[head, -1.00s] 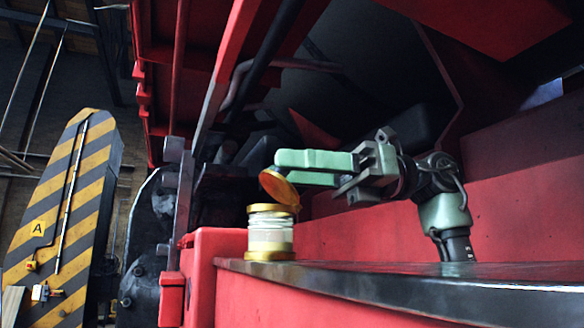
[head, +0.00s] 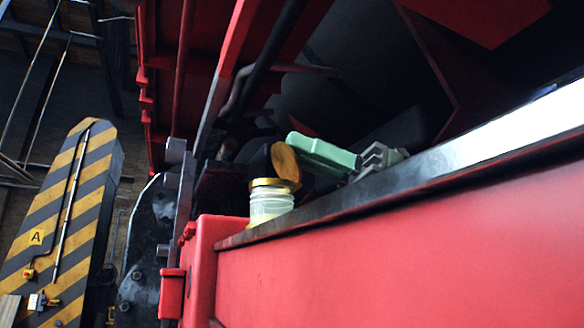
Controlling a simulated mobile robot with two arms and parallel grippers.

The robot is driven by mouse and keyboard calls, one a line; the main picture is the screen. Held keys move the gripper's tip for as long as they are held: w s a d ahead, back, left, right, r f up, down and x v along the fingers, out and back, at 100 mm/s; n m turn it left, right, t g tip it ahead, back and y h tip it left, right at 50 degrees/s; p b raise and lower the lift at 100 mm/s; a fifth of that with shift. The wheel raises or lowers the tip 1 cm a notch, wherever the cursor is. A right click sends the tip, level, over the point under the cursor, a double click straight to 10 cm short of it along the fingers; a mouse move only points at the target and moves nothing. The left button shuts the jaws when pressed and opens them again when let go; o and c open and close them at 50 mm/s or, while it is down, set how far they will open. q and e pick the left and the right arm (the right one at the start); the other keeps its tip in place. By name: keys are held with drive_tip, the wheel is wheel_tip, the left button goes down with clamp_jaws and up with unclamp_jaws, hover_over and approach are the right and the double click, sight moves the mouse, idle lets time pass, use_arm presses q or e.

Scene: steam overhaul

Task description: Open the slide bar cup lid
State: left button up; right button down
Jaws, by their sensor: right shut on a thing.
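The slide bar cup is a small clear jar (head: 268,205) with a brass collar, standing at the edge of the slide bar (head: 330,207). Its round brass lid (head: 286,162) is hinged at the collar's right side and stands nearly upright, so the cup is open. My right gripper (head: 296,143) has pale green fingers and reaches in from the right, shut on the lid at its upper right edge. The bar hides most of my right arm. The inside of the cup's mouth is hidden from this low angle. My left gripper is not in view.
A red block (head: 212,262) sits just left of the cup, and the bar's red side (head: 420,250) fills the lower right. Dark and red frame parts hang above. A yellow-black striped post (head: 62,215) stands further left.

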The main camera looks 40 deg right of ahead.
drive_tip(key=y+b, duration=0.1)
drive_tip(key=d+f+t+y+b, duration=0.1)
drive_tip(key=b, duration=0.1)
drive_tip(key=y+b, duration=0.1)
drive_tip(key=b, duration=0.1)
drive_tip(key=shift+s+d+f+m+t, duration=0.15)
drive_tip(key=shift+s+f+m+t, duration=0.05)
drive_tip(key=shift+f+m+t, duration=0.2)
drive_tip(key=shift+d+r+m+t+y+b, duration=0.1)
drive_tip(key=shift+d+m+t+y+b, duration=0.2)
drive_tip(key=shift+t+y+b, duration=0.35)
drive_tip(key=c, duration=1.4)
unclamp_jaws()
drive_tip(key=shift+s+d, duration=0.1)
drive_tip(key=shift+o, duration=0.2)
drive_tip(key=shift+d, duration=0.15)
drive_tip(key=shift+r, duration=0.1)
